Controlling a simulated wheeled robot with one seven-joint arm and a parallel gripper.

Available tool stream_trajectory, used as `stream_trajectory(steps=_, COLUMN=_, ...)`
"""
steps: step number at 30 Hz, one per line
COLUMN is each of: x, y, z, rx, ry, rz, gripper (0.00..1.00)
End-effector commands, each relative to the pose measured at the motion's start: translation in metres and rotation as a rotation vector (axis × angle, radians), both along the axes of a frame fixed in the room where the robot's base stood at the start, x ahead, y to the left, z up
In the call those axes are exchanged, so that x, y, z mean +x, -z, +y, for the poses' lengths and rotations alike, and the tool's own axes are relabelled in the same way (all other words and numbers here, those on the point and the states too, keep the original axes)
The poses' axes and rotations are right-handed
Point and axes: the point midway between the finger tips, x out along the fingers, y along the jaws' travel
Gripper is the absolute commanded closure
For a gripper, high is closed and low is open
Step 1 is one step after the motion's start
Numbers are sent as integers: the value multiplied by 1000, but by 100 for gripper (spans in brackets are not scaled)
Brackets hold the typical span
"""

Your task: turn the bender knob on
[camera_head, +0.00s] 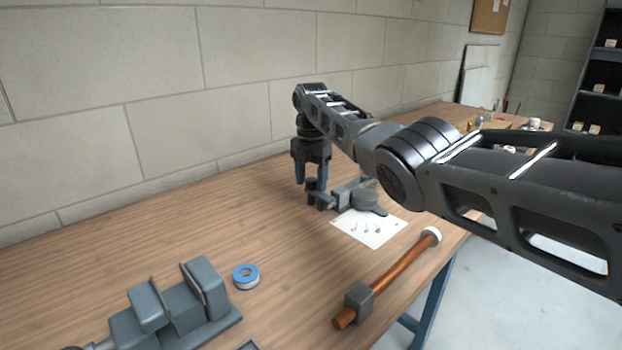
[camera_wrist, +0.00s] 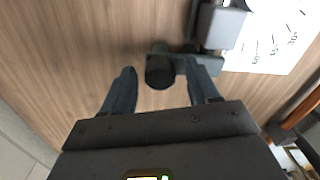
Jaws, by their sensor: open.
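The grey bender (camera_head: 368,200) stands on the wooden table beside a white sheet with angle marks (camera_head: 372,232). Its dark round knob (camera_wrist: 160,66) shows in the wrist view at the end of a short grey arm. In the head view the knob (camera_head: 312,187) is just under my gripper. My gripper (camera_head: 312,178) points down and is open, with nothing held. In the wrist view, my gripper (camera_wrist: 163,72) has one finger on each side of the knob, with a gap at the left. The right finger overlaps the grey arm in view; I cannot tell if it touches.
A grey vise (camera_head: 180,310) is at the front left, with a blue-rimmed tape roll (camera_head: 245,277) beside it. A copper pipe (camera_head: 395,275) with a grey block lies near the right edge. A block wall runs behind the table. The table left of the gripper is clear.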

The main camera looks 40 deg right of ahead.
Motion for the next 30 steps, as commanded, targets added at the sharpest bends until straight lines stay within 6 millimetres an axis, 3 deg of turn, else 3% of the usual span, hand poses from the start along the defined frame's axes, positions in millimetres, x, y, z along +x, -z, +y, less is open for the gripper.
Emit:
stream_trajectory(steps=5, x=1, y=-7, z=0, rx=-1, ry=0, rz=-2, gripper=40)
stream_trajectory(steps=18, x=1, y=-70, z=0, rx=0, ry=0, rz=-2, gripper=40)
stream_trajectory(steps=30, x=0, y=-78, z=0, rx=0, ry=0, rz=0, gripper=40)
